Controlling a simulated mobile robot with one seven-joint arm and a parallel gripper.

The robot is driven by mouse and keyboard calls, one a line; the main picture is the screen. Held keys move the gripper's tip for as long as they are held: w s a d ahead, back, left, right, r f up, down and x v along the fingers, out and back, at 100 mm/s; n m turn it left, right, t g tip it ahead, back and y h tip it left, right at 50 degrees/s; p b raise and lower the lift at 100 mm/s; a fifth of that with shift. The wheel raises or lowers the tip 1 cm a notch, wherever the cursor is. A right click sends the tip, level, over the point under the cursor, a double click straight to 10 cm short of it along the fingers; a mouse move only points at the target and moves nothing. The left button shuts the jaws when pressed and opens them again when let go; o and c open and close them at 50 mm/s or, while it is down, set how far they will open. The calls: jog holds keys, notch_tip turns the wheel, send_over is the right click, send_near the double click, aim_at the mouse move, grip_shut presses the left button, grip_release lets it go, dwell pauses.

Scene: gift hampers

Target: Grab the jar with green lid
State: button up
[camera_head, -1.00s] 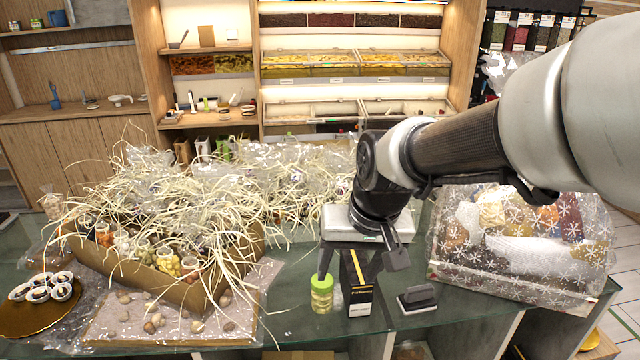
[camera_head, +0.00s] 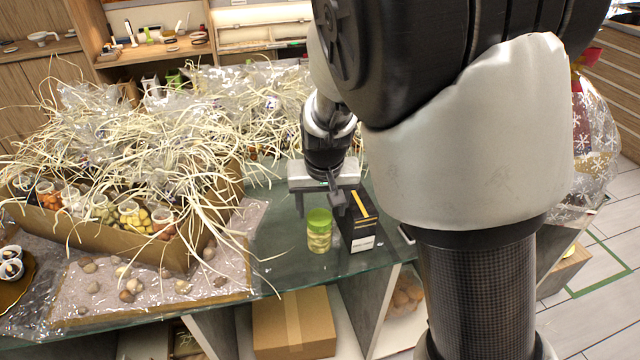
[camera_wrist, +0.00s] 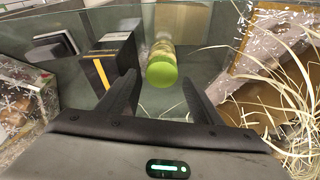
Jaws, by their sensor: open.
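The jar with the green lid (camera_head: 319,232) stands upright on the glass table, close to its front edge. It has clear walls and pale contents. In the wrist view the jar (camera_wrist: 162,64) shows lid-first, just beyond the fingertips and between their lines. My gripper (camera_wrist: 162,88) is open and empty, its two dark fingers spread to either side. In the head view my gripper (camera_head: 320,204) is above and behind the jar, with one finger near the black box. I see no contact with the jar.
A black box with a yellow stripe (camera_head: 358,222) stands right beside the jar. A cardboard box with straw and small jars (camera_head: 105,232) is at the left, with a pebble-strewn board (camera_head: 150,285) before it. A wrapped hamper (camera_head: 592,140) is at the right.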

jog(key=b+x, duration=0.1)
jog(key=x, duration=0.4)
jog(key=b+x, duration=0.1)
jog(key=x, duration=0.4)
jog(key=shift+w+a+f+b, duration=0.15)
jog(key=shift+a+f+b, duration=0.05)
jog(key=shift+b, duration=0.1)
jog(key=c, duration=1.1)
jog(key=shift+r, duration=0.15)
